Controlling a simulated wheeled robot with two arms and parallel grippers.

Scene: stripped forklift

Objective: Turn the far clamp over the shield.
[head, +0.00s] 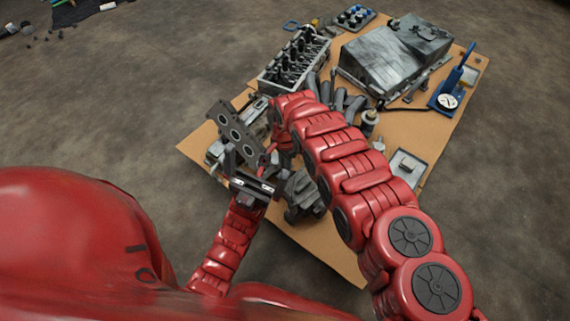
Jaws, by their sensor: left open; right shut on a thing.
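A dark grey plate with a row of round holes (235,132) stands tilted near the left edge of the board; I cannot tell whether it is the shield. My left gripper (253,186) is open, its two pale-tipped fingers apart just below the lower end of that plate. My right arm reaches over the board and bends down just right of the plate. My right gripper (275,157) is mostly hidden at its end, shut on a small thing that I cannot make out. I cannot pick out the far clamp; it is hidden or too small.
The tan board (345,262) carries a cylinder head (296,60), a large grey metal cover (395,58), grey pipes (345,103), a blue press with a dial (449,100) and a grey tray (405,166). Dark metal parts (303,195) lie beside my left gripper. The board's front corner is bare.

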